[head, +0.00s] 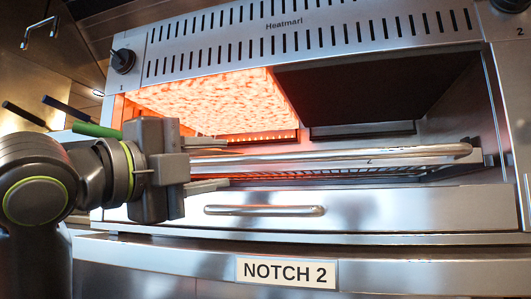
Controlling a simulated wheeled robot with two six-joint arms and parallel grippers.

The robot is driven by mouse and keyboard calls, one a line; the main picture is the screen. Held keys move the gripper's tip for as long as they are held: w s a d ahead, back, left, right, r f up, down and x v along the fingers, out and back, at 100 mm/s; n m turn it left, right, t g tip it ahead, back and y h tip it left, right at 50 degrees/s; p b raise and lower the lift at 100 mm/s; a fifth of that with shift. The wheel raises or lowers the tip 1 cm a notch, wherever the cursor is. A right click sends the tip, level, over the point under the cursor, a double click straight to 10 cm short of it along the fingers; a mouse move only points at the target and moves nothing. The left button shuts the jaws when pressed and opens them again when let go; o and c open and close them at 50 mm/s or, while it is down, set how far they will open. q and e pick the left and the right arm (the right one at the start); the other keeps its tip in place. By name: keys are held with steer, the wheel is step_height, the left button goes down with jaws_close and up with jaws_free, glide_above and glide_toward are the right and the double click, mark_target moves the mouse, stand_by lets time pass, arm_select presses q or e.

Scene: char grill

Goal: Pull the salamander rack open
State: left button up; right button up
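The salamander rack (345,171) is a wire grate inside the steel grill, with a long round metal bar handle (340,157) across its front. The left half of the burner overhead glows orange; the right half is dark. My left gripper (226,164) is at the left end of the bar, its two fingers spread apart, one above and one below the bar's height. The fingers look apart from the bar, though I cannot tell if they touch it. The gripper body hides the bar's left end. My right gripper is out of view.
A closed drawer with a short handle (265,210) lies below the rack. A "NOTCH 2" label (287,272) is on the front ledge. A knob (122,61) is at upper left. Green, blue and black handles stick out at left behind my arm. The space before the bar's right side is clear.

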mark_target(254, 160)
arm_select(q)
steer(key=p+x, duration=0.1)
steer(key=x, duration=0.1)
steer(key=p+x, duration=0.1)
steer(key=x, duration=0.2)
steer(key=shift+d+r, duration=0.15)
steer(key=shift+r, duration=0.1)
steer(key=p+x, duration=0.2)
steer(key=x, duration=0.3)
steer(key=shift+w+d, duration=0.15)
steer(key=shift+w, duration=0.15)
steer(key=shift+w+d, duration=0.3)
steer(key=shift+w, duration=0.05)
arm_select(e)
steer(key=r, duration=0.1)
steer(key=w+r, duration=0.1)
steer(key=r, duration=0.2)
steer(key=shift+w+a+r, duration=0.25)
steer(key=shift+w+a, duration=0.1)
arm_select(q)
jaws_close()
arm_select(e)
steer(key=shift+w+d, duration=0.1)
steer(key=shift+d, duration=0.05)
